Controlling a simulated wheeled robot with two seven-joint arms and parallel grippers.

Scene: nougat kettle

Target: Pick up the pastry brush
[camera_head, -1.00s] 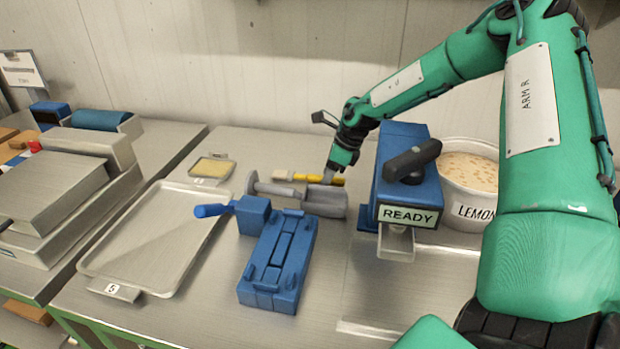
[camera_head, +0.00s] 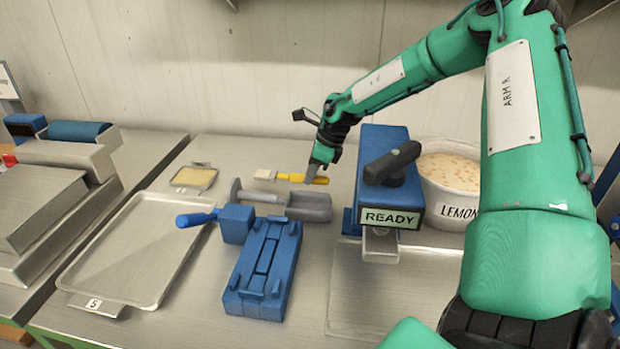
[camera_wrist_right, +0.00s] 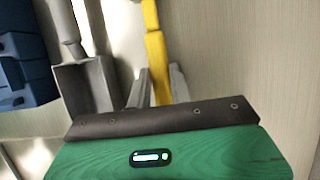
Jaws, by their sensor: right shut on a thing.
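The pastry brush (camera_head: 292,177) has a yellow handle and pale bristles. It lies at the back of the steel table, bristles pointing left, behind a grey scoop. My right gripper (camera_head: 311,177) reaches down to the handle's right part and is shut on it. In the right wrist view the yellow handle (camera_wrist_right: 154,50) runs between the grey fingers (camera_wrist_right: 158,88). I cannot tell whether the brush is clear of the table. My left gripper is not in view.
The grey scoop (camera_head: 309,207) lies just in front of the brush. A blue press marked READY (camera_head: 391,216) and a tub marked LEMON (camera_head: 450,195) stand to the right. A blue fixture (camera_head: 263,268), an empty tray (camera_head: 140,250) and a small yellow dish (camera_head: 194,177) are to the left.

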